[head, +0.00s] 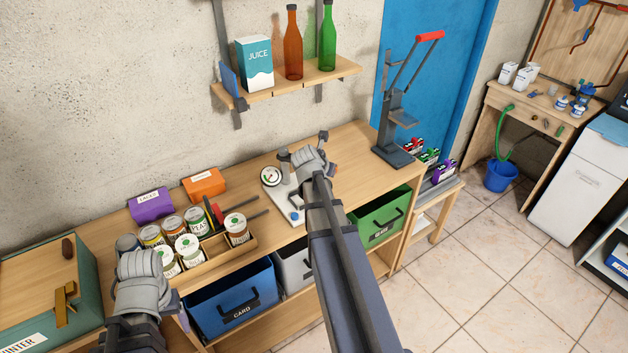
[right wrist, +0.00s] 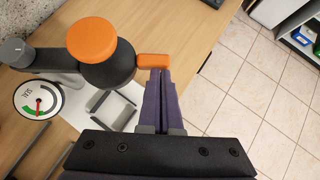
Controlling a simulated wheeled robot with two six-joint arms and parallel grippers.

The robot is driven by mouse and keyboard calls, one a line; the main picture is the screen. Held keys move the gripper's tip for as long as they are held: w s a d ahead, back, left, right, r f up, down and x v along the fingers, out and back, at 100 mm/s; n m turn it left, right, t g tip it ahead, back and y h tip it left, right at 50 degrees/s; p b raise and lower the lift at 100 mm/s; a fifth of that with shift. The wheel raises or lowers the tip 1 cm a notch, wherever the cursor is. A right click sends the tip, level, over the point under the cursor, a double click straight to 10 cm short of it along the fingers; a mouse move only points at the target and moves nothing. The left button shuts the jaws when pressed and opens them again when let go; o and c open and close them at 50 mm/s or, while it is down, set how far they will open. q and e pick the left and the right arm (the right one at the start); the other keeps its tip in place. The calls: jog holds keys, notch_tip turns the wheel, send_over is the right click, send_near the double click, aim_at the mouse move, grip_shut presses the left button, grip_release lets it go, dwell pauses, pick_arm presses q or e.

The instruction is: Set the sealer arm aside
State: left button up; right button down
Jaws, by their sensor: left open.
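The sealer, a white plate (head: 283,200) with a round gauge (head: 271,176), stands on the workbench in the head view. In the right wrist view, its dark arm (right wrist: 50,60) reaches from a grey pivot at the left to a black body (right wrist: 108,72) with an orange cap (right wrist: 92,40) and a small orange tab (right wrist: 152,61). My right gripper (right wrist: 160,75) has its fingers together, tips at the tab; I cannot tell if they touch it. In the head view my right wrist hides most of the sealer. My left gripper (head: 143,264) is open, low over the bench's left part.
Beside my left gripper stands a wooden tray (head: 228,250) with several cans. Purple (head: 151,205) and orange (head: 204,186) boxes lie behind it. A black press (head: 395,145) with a red handle stands at the bench's right end. A shelf (head: 300,83) with bottles hangs above.

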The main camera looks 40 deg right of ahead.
pick_arm(q)
jog(key=shift+s+a, duration=0.2)
jog(key=shift+s, duration=0.35)
pick_arm(e)
jog(key=w+d, duration=0.8)
jog(key=d, duration=0.1)
jog(key=shift+w+d, duration=0.3)
jog(key=shift+w, duration=0.1)
jog(key=shift+w+r, duration=0.1)
